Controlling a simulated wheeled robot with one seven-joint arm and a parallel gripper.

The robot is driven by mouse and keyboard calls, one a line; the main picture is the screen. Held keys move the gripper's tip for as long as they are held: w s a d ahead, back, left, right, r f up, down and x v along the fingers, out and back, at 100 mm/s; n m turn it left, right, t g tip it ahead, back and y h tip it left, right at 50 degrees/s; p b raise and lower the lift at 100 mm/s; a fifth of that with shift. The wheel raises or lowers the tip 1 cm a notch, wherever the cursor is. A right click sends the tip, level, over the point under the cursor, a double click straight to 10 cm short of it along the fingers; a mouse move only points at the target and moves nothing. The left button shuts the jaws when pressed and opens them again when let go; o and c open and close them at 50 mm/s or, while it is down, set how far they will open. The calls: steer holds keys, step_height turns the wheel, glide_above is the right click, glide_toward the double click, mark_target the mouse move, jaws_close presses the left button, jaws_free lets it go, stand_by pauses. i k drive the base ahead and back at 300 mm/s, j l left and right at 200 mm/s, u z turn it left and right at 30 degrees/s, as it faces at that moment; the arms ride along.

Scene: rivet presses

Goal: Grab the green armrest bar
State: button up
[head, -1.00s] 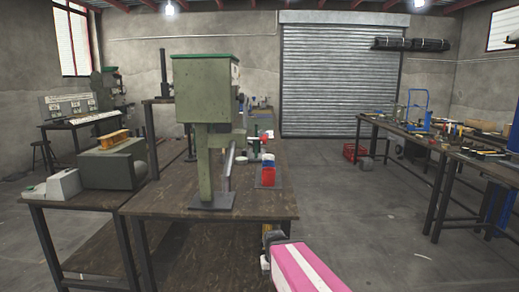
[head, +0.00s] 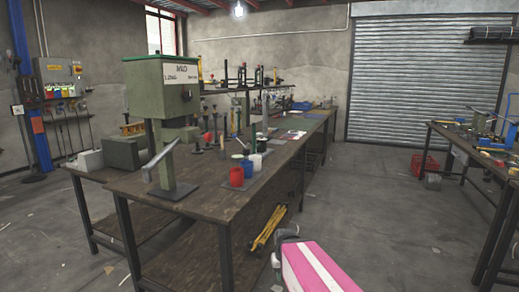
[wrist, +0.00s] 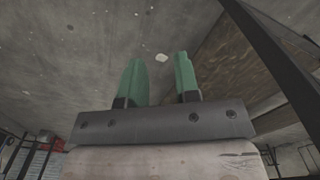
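A grey-green rivet press (head: 150,98) with a darker green top and a white sign stands on the near left of the dark wooden workbench (head: 225,200) in the head view. A pale grey bar (head: 161,156) slants from its column, low on the left. I cannot pick out a clearly green armrest bar. My gripper shows in the wrist view (wrist: 158,75) with two green fingers apart and nothing between them. It points over bare floor beside a wooden surface. In the head view my pink and white arm is low at the front, away from the press.
Red (head: 236,177), blue and white cups stand right of the press. Another bench (head: 478,146) and a red crate (head: 424,165) are at the right. The floor between the benches is clear.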

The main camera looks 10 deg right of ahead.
mark_target(262, 150)
steer(key=i+l+z, duration=0.1)
steer(key=i+l, duration=0.35)
steer(key=l, duration=0.15)
steer(key=i+l+z, duration=0.1)
steer(key=i+l, duration=0.35)
steer(key=l, duration=0.1)
